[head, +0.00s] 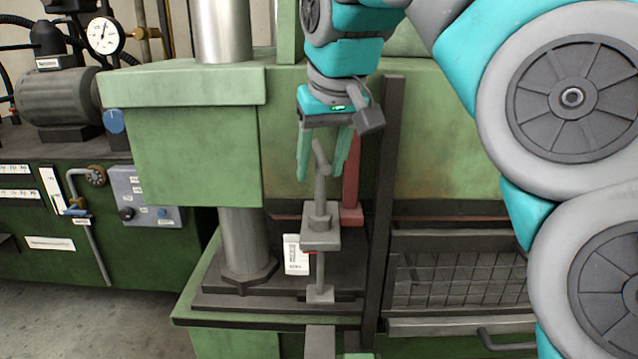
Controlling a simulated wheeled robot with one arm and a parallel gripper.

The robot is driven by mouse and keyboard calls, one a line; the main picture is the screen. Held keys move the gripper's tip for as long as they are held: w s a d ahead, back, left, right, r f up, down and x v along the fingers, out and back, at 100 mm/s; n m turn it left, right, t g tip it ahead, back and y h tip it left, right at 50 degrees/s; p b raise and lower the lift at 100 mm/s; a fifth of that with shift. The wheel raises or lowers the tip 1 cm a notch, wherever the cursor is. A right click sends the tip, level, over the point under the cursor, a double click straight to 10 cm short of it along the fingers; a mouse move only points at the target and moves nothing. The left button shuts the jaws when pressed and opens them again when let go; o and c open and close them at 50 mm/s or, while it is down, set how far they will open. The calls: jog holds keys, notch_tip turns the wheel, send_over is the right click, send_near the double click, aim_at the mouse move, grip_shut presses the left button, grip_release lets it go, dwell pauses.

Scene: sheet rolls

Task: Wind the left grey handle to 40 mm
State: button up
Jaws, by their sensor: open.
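A grey handle (321,160) sits on top of an upright screw in front of the press. Its upper bar leans up to the left. Below it are a grey block (321,236) and a thin shaft going down to a small foot (320,294). A white scale card (297,255) stands just left of the block, with a small red mark at its right edge; its figures are too small to read. My gripper (323,175) points down, open, its green fingers appearing on either side of the handle. I cannot tell whether either finger touches it.
The green press body (195,150) and a steel column (243,245) stand to the left. A dark red post (351,175) is close behind the right finger, and a dark upright bar (383,200) is farther right. A wire mesh guard (460,280) is at lower right.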

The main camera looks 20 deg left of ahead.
aim_at(317, 184)
jog(key=shift+x, duration=2.4)
grip_shut()
